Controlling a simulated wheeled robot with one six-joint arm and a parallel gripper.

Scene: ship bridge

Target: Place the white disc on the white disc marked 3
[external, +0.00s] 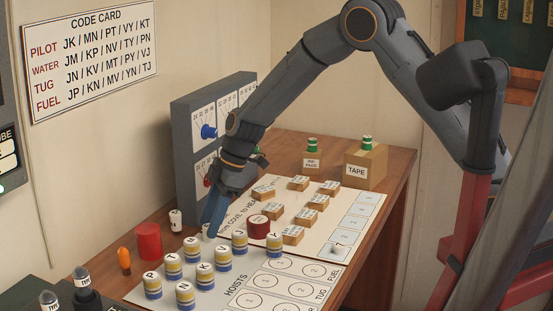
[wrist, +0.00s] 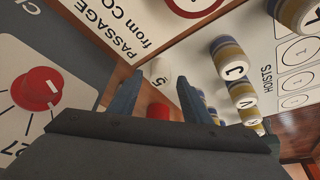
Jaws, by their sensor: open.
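A small white disc (external: 207,231) stands by the tips of my gripper (external: 212,222) in the external view. A white disc (wrist: 160,72) with a dark mark, perhaps a 5, lies between and beyond my fingertips (wrist: 158,92) in the wrist view. My blue fingers are apart and point down at the wooden desk, with nothing held. Another white piece (external: 176,220) stands to the left, near the grey panel; its marking is too small to read. I cannot tell which disc is marked 3.
Several blue-yellow-white lettered cylinders (external: 205,276) stand in front on the hoists card (external: 240,300). A red cylinder (external: 148,241) is at left. A grey dial panel (external: 185,150) rises behind my gripper.

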